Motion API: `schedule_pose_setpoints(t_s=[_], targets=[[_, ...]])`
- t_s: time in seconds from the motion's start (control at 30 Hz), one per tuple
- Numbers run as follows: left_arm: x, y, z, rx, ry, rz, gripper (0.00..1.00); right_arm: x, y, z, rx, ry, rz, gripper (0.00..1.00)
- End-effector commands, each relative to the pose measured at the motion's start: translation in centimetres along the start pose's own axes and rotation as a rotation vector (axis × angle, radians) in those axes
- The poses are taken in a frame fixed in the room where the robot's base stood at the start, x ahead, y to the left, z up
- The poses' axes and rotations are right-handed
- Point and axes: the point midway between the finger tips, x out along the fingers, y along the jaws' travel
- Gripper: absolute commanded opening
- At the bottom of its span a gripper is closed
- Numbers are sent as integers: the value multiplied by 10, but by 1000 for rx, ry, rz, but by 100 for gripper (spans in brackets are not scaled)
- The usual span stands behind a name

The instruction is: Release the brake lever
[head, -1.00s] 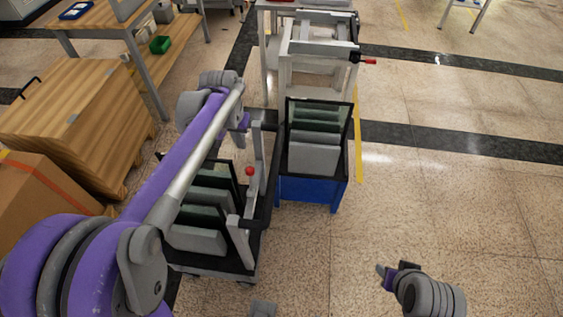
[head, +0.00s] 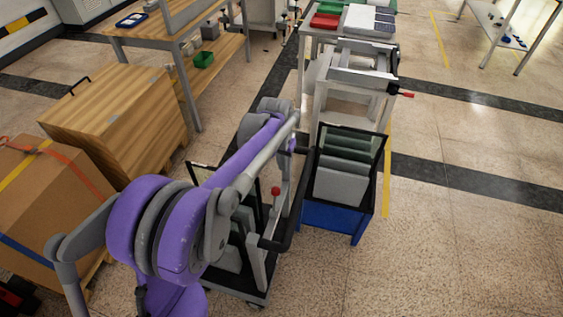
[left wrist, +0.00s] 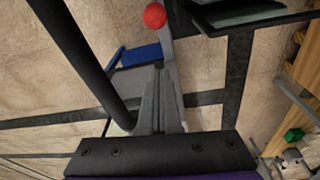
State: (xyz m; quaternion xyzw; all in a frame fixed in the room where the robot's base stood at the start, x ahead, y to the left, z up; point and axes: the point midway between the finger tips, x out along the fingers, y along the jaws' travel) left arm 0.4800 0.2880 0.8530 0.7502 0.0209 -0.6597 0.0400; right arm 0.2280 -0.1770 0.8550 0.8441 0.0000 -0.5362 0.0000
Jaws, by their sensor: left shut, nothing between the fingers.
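The brake lever shows as a red ball knob (head: 276,191) on a pale stem, standing at the near end of the black-framed cart (head: 238,290). In the left wrist view the red knob (left wrist: 155,15) lies just beyond the fingertips, and its stem runs down toward them. My left gripper (left wrist: 158,72) is shut and empty. I cannot tell whether a finger touches the stem. In the head view my left arm reaches over the cart and hides part of it, and the gripper is mostly hidden. My right gripper is not in view.
The cart's black handle bar (left wrist: 78,52) runs close beside the fingers. A blue bin (head: 330,218) with grey-green panels stands right behind the cart. A white rack (head: 360,75) is behind that. Wooden and cardboard boxes (head: 118,112) stand left.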

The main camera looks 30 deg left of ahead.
Motion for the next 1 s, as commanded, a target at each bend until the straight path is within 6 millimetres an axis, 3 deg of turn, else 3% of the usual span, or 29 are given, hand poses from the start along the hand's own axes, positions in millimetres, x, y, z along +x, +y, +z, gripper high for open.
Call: schedule_pose_setpoints(t_s=[0.1, 0.27, 0.5, 1.0], targets=[[29, 0, 0, 0, 0, 0, 0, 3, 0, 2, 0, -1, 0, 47], [61, 0, 0, 0, 0, 0, 0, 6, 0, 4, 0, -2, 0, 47], [45, 0, 32, 0, 0, 0, 0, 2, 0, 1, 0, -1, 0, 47], [43, 0, 38, 0, 2, 0, 0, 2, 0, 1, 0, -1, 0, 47]])
